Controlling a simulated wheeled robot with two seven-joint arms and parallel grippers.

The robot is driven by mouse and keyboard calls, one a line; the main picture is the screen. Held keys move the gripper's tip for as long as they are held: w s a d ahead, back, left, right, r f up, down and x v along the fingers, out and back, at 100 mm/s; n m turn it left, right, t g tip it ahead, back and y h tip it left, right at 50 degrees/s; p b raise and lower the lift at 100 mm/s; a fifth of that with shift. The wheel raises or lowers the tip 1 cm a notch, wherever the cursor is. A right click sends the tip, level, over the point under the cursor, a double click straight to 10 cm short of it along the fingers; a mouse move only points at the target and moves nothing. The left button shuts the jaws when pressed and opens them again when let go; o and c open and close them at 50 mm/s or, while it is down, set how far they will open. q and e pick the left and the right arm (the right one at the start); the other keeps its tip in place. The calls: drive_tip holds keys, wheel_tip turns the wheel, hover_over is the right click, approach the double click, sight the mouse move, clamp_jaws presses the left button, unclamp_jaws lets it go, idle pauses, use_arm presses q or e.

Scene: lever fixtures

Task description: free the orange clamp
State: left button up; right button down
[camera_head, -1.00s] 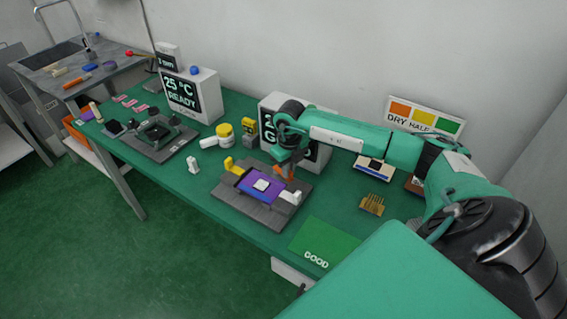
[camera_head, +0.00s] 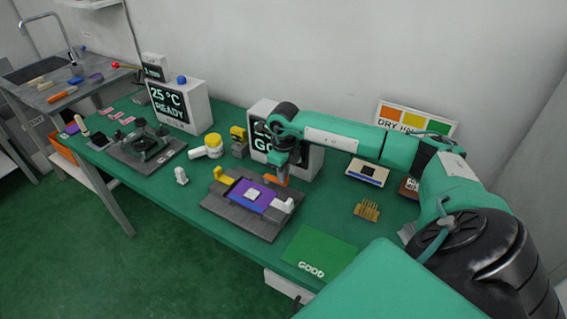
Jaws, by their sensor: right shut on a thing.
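The orange clamp (camera_head: 275,180) is at the back edge of a dark grey fixture plate (camera_head: 224,211) on the green bench. My right gripper (camera_head: 279,174) points down from above and is shut on the orange clamp; its fingertips are small and partly hidden. A purple piece (camera_head: 237,193) with a white square (camera_head: 252,195) on it lies on the plate. A yellow clamp (camera_head: 222,176) is at the plate's left end and a white clamp (camera_head: 283,205) at its right end. My left gripper is out of view.
A display box (camera_head: 262,112) stands close behind my right gripper. A yellow-lidded jar (camera_head: 214,144), a white figure-like piece (camera_head: 181,175) and a second dark fixture (camera_head: 146,146) are to the left. A green GOOD mat (camera_head: 318,252) and a brown comb-like rack (camera_head: 367,210) are to the right.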

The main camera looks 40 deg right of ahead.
drive_tip(key=c, duration=1.4)
unclamp_jaws()
drive_tip(key=shift+r, duration=0.1)
drive_tip(key=shift+r, duration=0.25)
use_arm(q)
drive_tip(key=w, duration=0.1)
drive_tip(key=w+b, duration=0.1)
drive_tip(key=b, duration=0.1)
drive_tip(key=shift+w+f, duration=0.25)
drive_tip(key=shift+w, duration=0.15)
use_arm(e)
wheel_tip(320, 180, up, 13)
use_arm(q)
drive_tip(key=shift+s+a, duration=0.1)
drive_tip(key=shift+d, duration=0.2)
